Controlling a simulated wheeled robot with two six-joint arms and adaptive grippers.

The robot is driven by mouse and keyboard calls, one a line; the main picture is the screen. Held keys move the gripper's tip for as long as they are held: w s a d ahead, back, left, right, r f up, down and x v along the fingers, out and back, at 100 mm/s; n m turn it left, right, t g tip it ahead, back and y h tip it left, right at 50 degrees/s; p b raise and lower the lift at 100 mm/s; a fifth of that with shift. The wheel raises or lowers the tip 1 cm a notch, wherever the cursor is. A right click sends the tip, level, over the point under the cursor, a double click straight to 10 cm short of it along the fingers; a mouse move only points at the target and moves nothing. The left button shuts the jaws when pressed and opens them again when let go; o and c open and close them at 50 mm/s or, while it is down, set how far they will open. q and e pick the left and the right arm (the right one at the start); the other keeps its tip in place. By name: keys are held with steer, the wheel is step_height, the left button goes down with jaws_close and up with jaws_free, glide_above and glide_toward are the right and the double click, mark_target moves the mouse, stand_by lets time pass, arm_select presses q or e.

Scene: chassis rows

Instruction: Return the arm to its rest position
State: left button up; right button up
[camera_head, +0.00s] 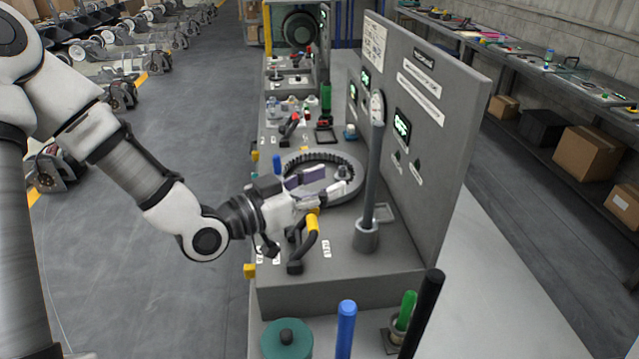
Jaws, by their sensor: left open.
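My left arm (150,180), white and grey, comes in from the left and reaches out over the grey workbench. My left gripper (326,186) is open at its end, above the bench near a dark toothed ring (348,205). I see nothing held between its fingers. A yellow and black handle (308,241) stands on the bench just below the gripper; whether they touch is unclear. My right gripper is not in view.
A tall grey post (373,175) in a round base and an upright grey panel (445,120) stand right of the gripper. A blue handle (346,325), green-topped drum (287,338) and black rod (424,310) are in front. Floor (200,300) left of the bench is clear.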

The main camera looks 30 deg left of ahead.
arm_select(q)
steer(key=shift+s, duration=0.35)
